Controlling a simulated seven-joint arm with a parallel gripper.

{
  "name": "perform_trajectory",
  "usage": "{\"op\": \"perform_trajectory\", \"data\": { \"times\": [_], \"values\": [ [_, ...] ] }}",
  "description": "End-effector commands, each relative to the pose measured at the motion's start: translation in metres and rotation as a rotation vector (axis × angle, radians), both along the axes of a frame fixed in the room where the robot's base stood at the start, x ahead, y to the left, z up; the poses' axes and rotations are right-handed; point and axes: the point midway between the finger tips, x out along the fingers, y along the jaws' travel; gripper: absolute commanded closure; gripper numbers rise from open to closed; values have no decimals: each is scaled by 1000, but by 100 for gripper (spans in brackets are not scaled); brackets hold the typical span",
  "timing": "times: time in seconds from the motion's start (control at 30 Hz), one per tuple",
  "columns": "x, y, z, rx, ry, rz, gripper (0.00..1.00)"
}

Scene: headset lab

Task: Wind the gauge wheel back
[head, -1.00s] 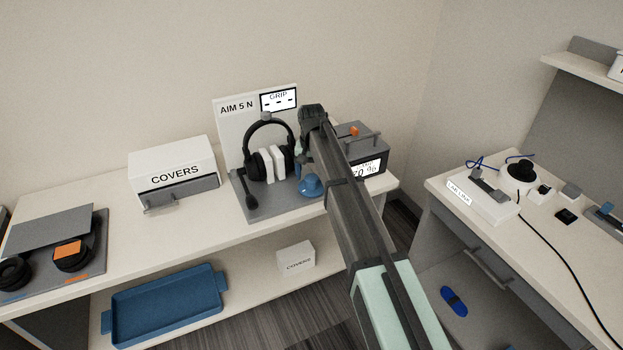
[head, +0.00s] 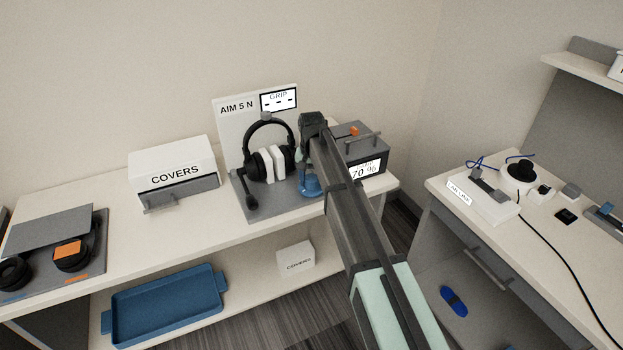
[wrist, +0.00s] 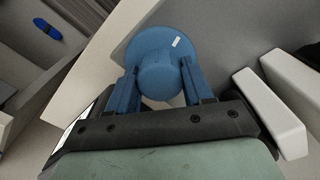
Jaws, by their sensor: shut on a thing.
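The gauge wheel (head: 311,190) is a blue knob on the grey board, in front of the headset stand in the head view. In the wrist view the wheel (wrist: 157,48) shows a round flange with a small white mark and a raised round hub. My gripper (wrist: 158,82) has its blue fingers on both sides of the hub, shut on it. In the head view my arm reaches over from the lower right, and the fingers are hard to tell from the wheel.
A black headset (head: 257,165) with white pads stands left of the wheel. A dark box (head: 369,152) with a number display and handle stands to the right. A COVERS box (head: 172,165) is further left. A blue tray (head: 165,307) lies on the lower shelf.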

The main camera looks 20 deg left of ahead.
Motion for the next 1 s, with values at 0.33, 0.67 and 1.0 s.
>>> {"op": "perform_trajectory", "data": {
  "times": [0.33,0.67,1.0],
  "values": [
    [0,0,0,0,0,7,80],
    [0,0,0,0,0,138,80],
    [0,-1,0,0,1,442,80]
  ]
}}
